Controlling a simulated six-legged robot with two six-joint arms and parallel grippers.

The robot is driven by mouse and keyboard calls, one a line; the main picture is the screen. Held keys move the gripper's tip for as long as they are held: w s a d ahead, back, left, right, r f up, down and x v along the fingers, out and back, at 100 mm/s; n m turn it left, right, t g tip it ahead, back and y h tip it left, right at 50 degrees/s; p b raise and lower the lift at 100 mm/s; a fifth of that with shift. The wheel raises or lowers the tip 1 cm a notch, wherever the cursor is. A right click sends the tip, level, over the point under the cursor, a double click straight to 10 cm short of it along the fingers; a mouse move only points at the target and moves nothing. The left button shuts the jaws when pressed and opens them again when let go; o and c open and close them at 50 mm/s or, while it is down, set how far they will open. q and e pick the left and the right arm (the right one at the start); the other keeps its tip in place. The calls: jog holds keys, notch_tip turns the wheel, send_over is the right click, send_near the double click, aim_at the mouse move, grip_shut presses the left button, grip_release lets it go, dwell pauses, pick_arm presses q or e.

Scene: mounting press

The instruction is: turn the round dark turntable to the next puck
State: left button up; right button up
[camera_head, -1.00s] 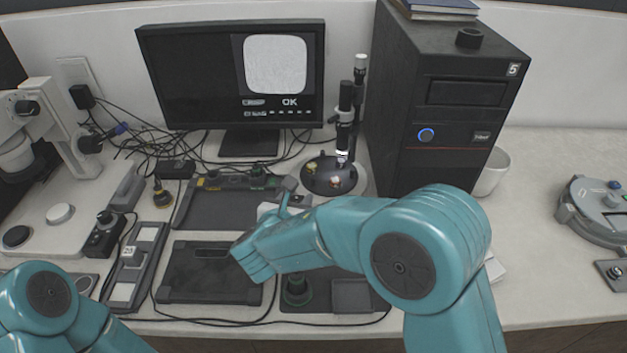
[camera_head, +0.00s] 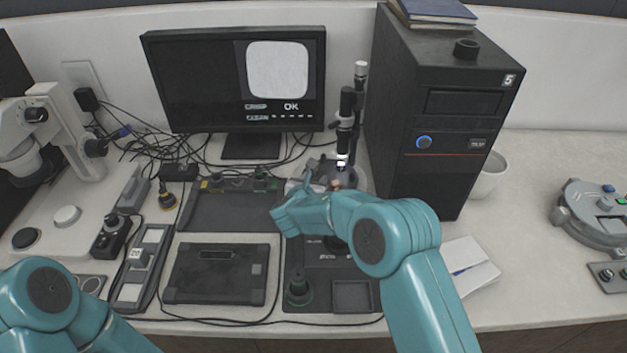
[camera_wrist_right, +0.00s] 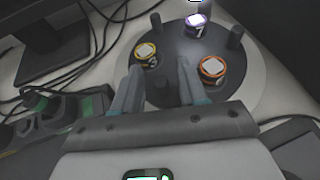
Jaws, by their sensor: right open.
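The round dark turntable (camera_wrist_right: 175,45) shows in the right wrist view on a wider pale round base. It carries a yellow-ringed puck (camera_wrist_right: 146,55), an orange-ringed puck (camera_wrist_right: 212,69) and a purple-ringed puck (camera_wrist_right: 197,25) marked 7 under a light. Short dark pegs (camera_wrist_right: 236,38) stand up from it. My right gripper (camera_wrist_right: 159,68) is open with its fingers over the near part of the disc, between the yellow and orange pucks. I cannot tell whether they touch it. In the head view my right arm hides much of the turntable. My left gripper is out of view.
A microscope tube (camera_head: 345,120) stands over the back of the turntable. A black computer tower (camera_head: 440,120) is close on the right, and a monitor (camera_head: 235,80) is behind left. A dark tray (camera_head: 235,210) and loose cables lie to the left.

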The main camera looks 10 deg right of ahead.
jog(key=shift+s+r, duration=0.1)
grip_shut()
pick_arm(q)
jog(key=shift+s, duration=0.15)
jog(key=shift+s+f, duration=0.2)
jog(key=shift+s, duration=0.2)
